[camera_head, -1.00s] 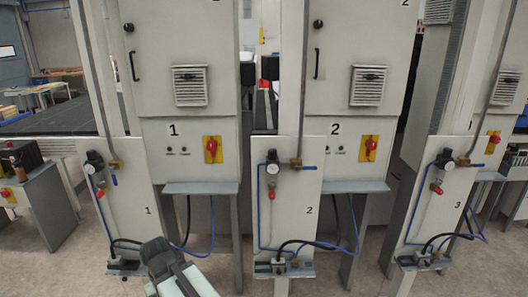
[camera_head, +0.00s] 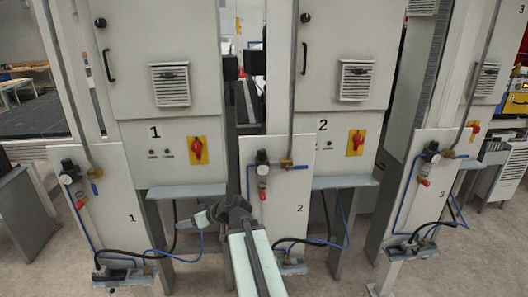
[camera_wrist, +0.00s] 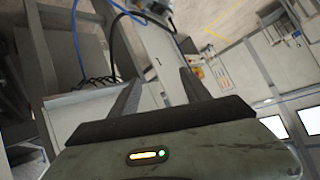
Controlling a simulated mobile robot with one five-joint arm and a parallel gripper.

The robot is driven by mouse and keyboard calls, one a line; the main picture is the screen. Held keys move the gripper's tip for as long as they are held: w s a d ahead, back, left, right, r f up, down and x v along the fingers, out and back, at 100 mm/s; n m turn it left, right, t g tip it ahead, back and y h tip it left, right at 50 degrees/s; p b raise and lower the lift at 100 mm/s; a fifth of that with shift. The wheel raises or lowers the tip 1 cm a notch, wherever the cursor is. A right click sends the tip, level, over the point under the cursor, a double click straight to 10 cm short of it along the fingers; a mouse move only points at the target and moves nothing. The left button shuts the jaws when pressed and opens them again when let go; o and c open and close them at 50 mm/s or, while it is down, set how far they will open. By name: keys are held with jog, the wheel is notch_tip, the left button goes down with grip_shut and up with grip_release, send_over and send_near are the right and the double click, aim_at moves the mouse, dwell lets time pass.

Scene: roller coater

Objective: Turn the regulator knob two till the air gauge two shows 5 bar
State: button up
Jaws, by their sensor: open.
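Regulator knob two (camera_head: 262,156) is a small dark knob near the top of the pale panel marked 2 (camera_head: 283,205) in the head view. Air gauge two (camera_head: 262,169) is a small round white dial just below it. Its needle is too small to read. My gripper (camera_head: 190,222) is below and left of the knob, in front of the gap between panels 1 and 2, and well apart from the knob. In the wrist view my gripper (camera_wrist: 160,76) has its two fingers spread with nothing between them. I cannot make out the knob in the wrist view.
Panel 1 (camera_head: 108,205) on the left and panel 3 (camera_head: 410,195) on the right carry similar regulators. A red valve (camera_head: 262,196) and a blue hose hang below gauge two. A grey ledge (camera_head: 187,191) juts out near my gripper. Cabinets stand behind.

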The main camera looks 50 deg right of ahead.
jog(key=s+d+r+m+t+h, duration=0.1)
jog(key=d+r+t, duration=0.15)
jog(key=d, duration=0.35)
jog(key=s+d+r+t+h, duration=0.1)
jog(key=d+r+h, duration=0.1)
jog(key=d+r, duration=0.35)
jog(key=m+t+h+p, duration=0.2)
jog(key=m+t+h, duration=0.15)
jog(key=h, duration=0.35)
send_near(264, 156)
jog(key=w, duration=0.2)
jog(key=shift+g, duration=0.4)
jog(key=x, duration=0.5)
jog(key=r+x, duration=0.1)
jog(key=x, duration=0.2)
jog(key=shift+d, duration=0.35)
jog(key=shift+a, duration=0.1)
grip_shut()
